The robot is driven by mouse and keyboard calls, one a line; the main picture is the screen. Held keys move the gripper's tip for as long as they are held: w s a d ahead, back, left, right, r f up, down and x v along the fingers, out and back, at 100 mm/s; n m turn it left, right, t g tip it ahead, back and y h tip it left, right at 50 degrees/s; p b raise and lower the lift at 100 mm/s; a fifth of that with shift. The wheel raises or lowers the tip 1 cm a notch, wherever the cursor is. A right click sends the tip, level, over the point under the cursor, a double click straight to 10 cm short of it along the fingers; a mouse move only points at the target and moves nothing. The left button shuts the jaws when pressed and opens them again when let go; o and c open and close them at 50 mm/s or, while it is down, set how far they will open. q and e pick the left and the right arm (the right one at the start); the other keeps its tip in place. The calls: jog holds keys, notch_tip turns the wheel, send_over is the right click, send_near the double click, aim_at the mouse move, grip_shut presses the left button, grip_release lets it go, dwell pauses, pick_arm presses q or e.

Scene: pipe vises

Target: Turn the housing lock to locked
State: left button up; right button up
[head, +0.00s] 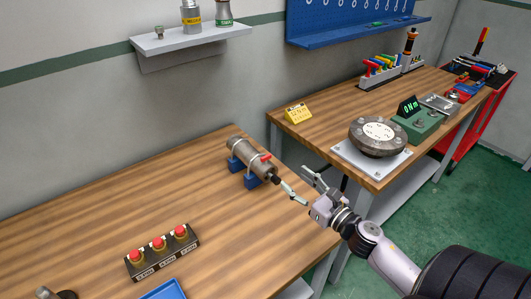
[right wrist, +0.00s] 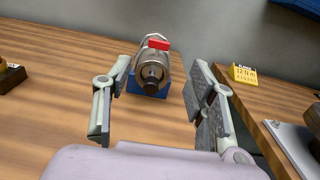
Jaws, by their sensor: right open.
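The cylindrical metal housing (head: 247,155) lies on blue supports (head: 253,179) on the wooden table in the head view. A small red lever (head: 266,157), which looks like the lock, sits on top near its front end. In the right wrist view the housing (right wrist: 152,68) faces me end-on, with the red lever (right wrist: 158,44) across its top and a dark round tip in front. My right gripper (head: 301,184) is just in front of the housing's near end. Its fingers (right wrist: 155,105) are apart and empty, one on each side of the housing in the picture. My left gripper is not in view.
A block with several red buttons (head: 161,250) and a blue tray (head: 165,289) stand toward the front. A second bench at right holds a round flange (head: 377,136), a green meter (head: 418,122) and a yellow sign (head: 297,112). The table around the housing is clear.

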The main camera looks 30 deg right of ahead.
aim_at(267, 157)
jog(key=w, duration=0.3)
jog(key=w+p, duration=0.1)
jog(key=w, duration=0.2)
jog(key=w+p, duration=0.1)
jog(key=w, duration=0.2)
jog(key=shift+w+a, duration=0.35)
jog(key=shift+w, duration=0.05)
jog(key=w+p, duration=0.1)
jog(key=w, duration=0.2)
jog(key=shift+w+a, duration=0.1)
jog(key=shift+w, duration=0.1)
jog(key=shift+w+f, duration=0.1)
jog(key=shift+w, duration=0.15)
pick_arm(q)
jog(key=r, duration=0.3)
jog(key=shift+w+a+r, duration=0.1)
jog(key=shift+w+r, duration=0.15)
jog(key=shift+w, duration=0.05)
pick_arm(e)
jog(key=shift+w+a, duration=0.1)
jog(key=shift+w, duration=0.1)
jog(key=shift+c, duration=0.2)
jog(key=c, duration=1.1)
